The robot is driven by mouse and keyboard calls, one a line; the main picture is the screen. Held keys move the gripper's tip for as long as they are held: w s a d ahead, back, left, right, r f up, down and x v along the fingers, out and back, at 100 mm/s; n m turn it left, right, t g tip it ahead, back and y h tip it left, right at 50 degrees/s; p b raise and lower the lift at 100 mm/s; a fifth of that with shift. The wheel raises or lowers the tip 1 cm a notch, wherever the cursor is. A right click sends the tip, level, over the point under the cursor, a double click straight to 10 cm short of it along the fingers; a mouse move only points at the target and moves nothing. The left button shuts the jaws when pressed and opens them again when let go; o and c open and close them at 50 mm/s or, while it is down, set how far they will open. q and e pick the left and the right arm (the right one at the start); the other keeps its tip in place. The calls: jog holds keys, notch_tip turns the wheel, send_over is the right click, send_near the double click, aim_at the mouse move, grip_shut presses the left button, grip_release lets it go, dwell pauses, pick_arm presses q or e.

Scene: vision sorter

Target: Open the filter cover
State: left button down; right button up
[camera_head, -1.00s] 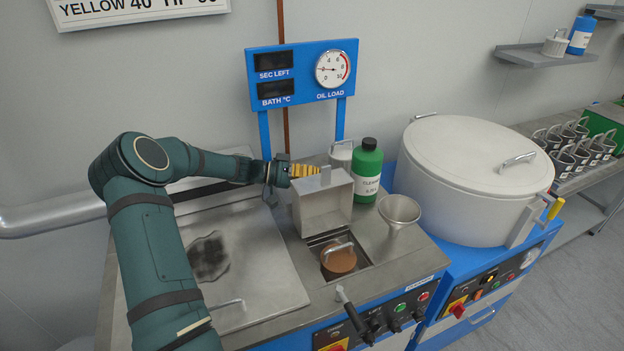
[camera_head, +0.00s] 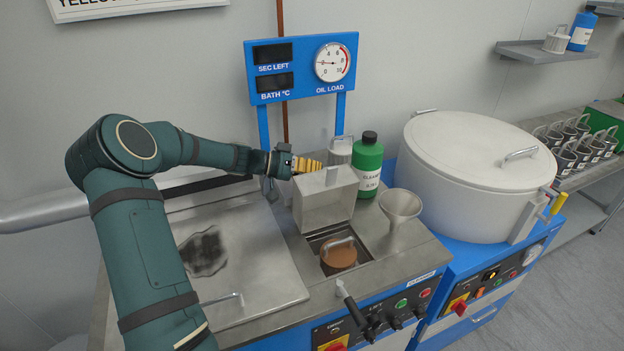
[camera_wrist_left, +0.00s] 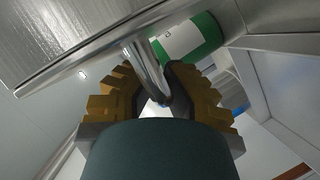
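The filter cover (camera_head: 323,205) is a grey metal box-like lid. It stands raised at the back of a square opening in the machine top. A round brown filter (camera_head: 341,256) with a wire handle shows in the opening. The cover's handle (camera_head: 331,176) is at its upper edge. My left gripper (camera_head: 318,165) is beside this handle. In the left wrist view the bent handle bar (camera_wrist_left: 146,68) lies between my yellow-padded fingers (camera_wrist_left: 156,85), which stand apart with a gap around it. Contact is unclear. My right gripper is not in view.
A green cleaner bottle (camera_head: 368,163) and a metal funnel (camera_head: 399,206) stand close right of the cover. A flat metal lid (camera_head: 250,270) lies left of the opening. A lever (camera_head: 352,308) sticks out in front. A large round vessel (camera_head: 470,165) stands right.

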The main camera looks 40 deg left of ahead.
pick_arm(q)
jog(key=shift+s+d+r+m+b, duration=0.15)
jog(key=shift+s+d+m+b, duration=0.1)
jog(key=shift+d+b, duration=0.15)
jog(key=shift+s+d+r+m+b, duration=0.1)
jog(key=shift+s+d+m+b, duration=0.1)
jog(key=shift+d+m+b, duration=0.15)
jog(key=c, duration=1.3)
grip_release()
jog(key=shift+r, duration=0.1)
jog(key=v, duration=1.2)
jog(key=shift+d+r, duration=0.1)
jog(key=shift+r, duration=0.05)
